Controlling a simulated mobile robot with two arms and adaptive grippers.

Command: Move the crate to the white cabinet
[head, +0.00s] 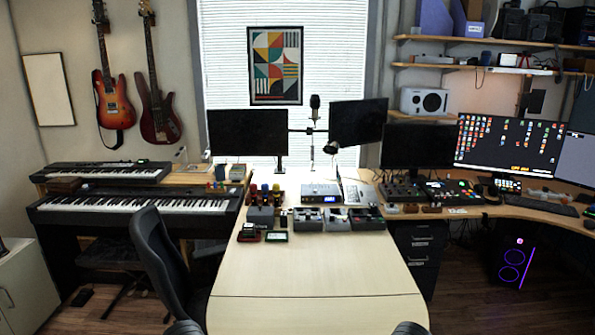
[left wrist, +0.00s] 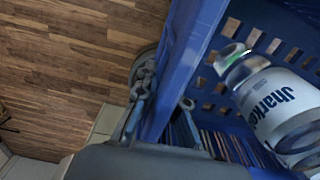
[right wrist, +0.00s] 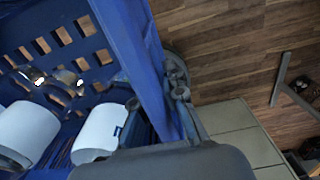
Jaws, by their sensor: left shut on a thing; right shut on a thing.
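The blue crate (left wrist: 195,50) shows in both wrist views, with slotted walls; it also shows in the right wrist view (right wrist: 125,35). My left gripper (left wrist: 163,112) is shut on one side wall at its rim. My right gripper (right wrist: 158,106) is shut on a wall at its rim. Inside lie a white bottle with dark lettering (left wrist: 278,100) and, in the right wrist view, two white rounded items (right wrist: 100,133). The crate is not visible in the head view. A white cabinet (head: 22,290) stands at the lower left of the head view, cut off by the frame edge.
A long pale desk (head: 315,280) fills the middle ahead, with equipment at its far end. A dark office chair (head: 160,260) stands at its left, before the keyboards (head: 140,203). Wooden floor shows between chair and cabinet. A drawer unit (head: 420,250) stands right of the desk.

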